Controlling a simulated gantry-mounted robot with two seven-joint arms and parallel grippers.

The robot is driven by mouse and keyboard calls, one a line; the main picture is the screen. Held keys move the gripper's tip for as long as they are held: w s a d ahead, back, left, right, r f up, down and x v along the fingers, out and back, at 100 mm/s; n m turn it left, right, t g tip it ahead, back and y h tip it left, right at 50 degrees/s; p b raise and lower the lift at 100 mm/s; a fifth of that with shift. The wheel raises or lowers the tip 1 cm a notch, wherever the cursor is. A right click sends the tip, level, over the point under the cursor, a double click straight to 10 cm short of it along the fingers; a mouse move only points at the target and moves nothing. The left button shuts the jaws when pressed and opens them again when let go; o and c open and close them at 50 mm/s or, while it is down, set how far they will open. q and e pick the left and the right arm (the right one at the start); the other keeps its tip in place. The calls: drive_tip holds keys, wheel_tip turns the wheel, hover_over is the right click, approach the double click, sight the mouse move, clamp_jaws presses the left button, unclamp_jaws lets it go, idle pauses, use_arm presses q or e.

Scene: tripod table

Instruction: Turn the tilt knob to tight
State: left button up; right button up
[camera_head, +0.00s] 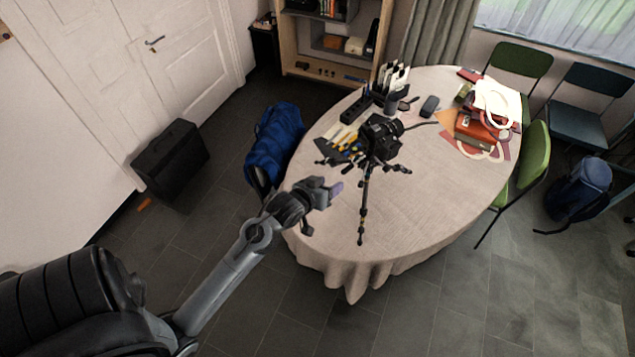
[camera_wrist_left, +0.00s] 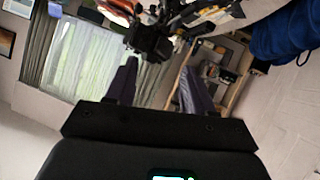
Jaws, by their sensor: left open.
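A black camera (camera_head: 380,136) sits on a small black tripod (camera_head: 366,190) on the oval table. The tilt knob is too small to tell apart on the tripod head. My left gripper (camera_head: 335,190) is open and empty, to the left of the tripod and apart from it, over the table's near left edge. In the left wrist view the two fingers (camera_wrist_left: 160,85) stand apart with nothing between them. The tripod and camera (camera_wrist_left: 152,40) show beyond the fingertips, at the top of that view. My right gripper is not in view.
The table (camera_head: 420,220) has a light cloth, bare at its near side. Pens and notebooks (camera_head: 343,138) lie behind the tripod at left, and a red bag (camera_head: 476,130) is at right. A blue bag (camera_head: 275,137) stands left of the table. Chairs (camera_head: 533,165) stand at right.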

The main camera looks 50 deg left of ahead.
use_arm(q)
drive_tip(key=shift+s+d, duration=0.35)
drive_tip(key=shift+s, duration=0.3)
drive_tip(key=s+d+r+m+g+h+p, duration=0.1)
drive_tip(key=s+d+m+g+p, duration=0.3)
drive_tip(key=s+d, duration=0.4)
drive_tip(key=s+d+r+m+g+h+p, duration=0.2)
drive_tip(key=s+d, duration=0.6)
drive_tip(key=s, duration=0.4)
drive_tip(key=r+m+g+p, duration=0.1)
drive_tip(key=r+g+p, duration=0.1)
drive_tip(key=shift+s+d+m+p, duration=0.25)
drive_tip(key=shift+d+m+p, duration=0.05)
drive_tip(key=shift+d+m, duration=0.1)
